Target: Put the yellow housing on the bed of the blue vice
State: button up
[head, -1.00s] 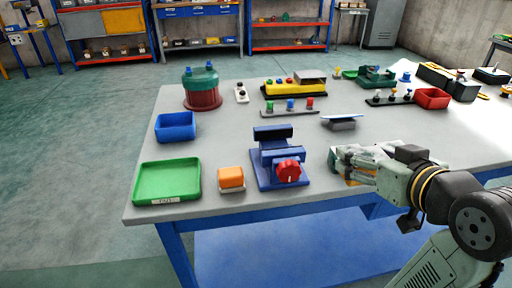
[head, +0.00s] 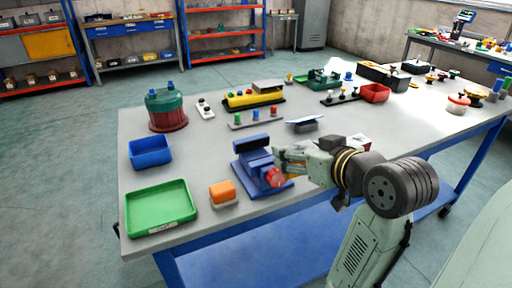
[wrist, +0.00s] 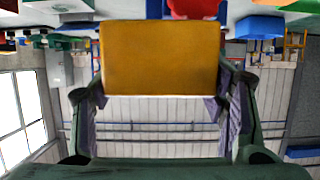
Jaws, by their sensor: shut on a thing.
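The yellow housing (wrist: 160,58), a plain yellow-orange box face, fills the upper middle of the wrist view between the two fingers. My gripper (head: 284,164) is shut on it. In the head view the fingers hide most of the housing. The blue vice (head: 252,160) stands near the front edge of the table, with dark jaw tops and a red knob (head: 275,177). My gripper is at the vice's right side, close to the knob; I cannot tell whether they touch. In the wrist view the red knob (wrist: 193,8) shows just beyond the housing.
An orange block (head: 222,192) and a green tray (head: 160,205) lie left of the vice. A blue bin (head: 150,152) is behind the tray. A grey stand with a tilted plate (head: 303,124) and a peg strip (head: 258,120) stand behind the vice.

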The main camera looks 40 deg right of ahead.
jog(key=p, duration=0.3)
send_over(254, 142)
jog(key=s+a, duration=0.1)
jog(key=s, duration=0.3)
jog(key=shift+w+f, duration=0.25)
jog(key=shift+f, duration=0.25)
jog(key=shift+f+p, duration=0.5)
jog(key=shift+f, duration=1.3)
jog(key=shift+f, duration=0.1)
jog(key=shift+f, duration=0.15)
jog(key=o, duration=1.4)
jog(key=shift+o, duration=0.2)
